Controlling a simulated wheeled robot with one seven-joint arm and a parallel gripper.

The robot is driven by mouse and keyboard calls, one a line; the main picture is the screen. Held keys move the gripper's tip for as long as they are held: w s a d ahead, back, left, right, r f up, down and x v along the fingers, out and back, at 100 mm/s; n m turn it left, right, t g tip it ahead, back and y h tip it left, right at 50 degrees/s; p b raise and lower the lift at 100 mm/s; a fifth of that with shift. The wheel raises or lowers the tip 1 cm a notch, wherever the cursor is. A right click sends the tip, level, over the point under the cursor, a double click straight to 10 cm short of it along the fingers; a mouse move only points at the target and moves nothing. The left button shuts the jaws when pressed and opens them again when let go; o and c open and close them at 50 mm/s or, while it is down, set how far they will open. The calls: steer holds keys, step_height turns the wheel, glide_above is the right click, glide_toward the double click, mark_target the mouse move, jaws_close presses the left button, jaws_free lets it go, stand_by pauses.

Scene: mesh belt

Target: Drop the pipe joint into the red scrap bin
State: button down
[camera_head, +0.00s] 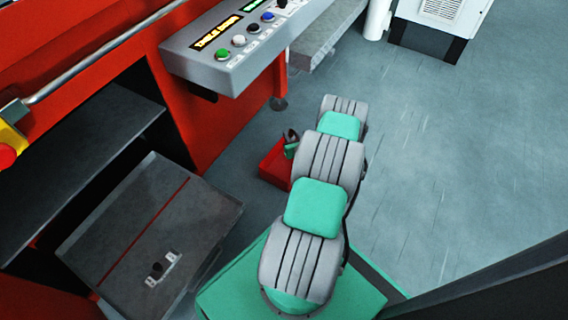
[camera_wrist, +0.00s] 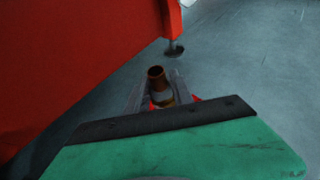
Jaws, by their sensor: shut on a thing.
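My gripper (camera_wrist: 158,92) is shut on the pipe joint (camera_wrist: 156,78), a copper-brown, open-ended tube standing up between the grey fingers in the wrist view. The green body of the gripper hides the lower part of the joint. The red scrap bin (camera_head: 272,166) stands on the floor in the head view, partly hidden by my arm. A small part of my gripper (camera_head: 291,146) shows just over the bin's right side. In the wrist view a sliver of red (camera_wrist: 197,99) shows beside the fingers, probably the bin. The gap between joint and bin cannot be judged.
A red machine (camera_head: 214,124) with a button panel (camera_head: 232,52) stands left of and behind the bin. A white cabinet (camera_head: 441,14) stands at the back. Floor (camera_head: 440,150) to the right is clear.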

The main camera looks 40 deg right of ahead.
step_height(320, 180, down, 6)
steer(key=b, duration=0.4)
steer(key=shift+r, duration=0.2)
steer(key=c, duration=1)
jaws_free()
steer(key=shift+a, duration=0.1)
steer(key=p+v, duration=0.3)
steer(key=v, duration=0.4)
steer(key=shift+s+a+r, duration=0.15)
steer(key=shift+s+r, duration=0.05)
steer(key=shift+s, duration=0.1)
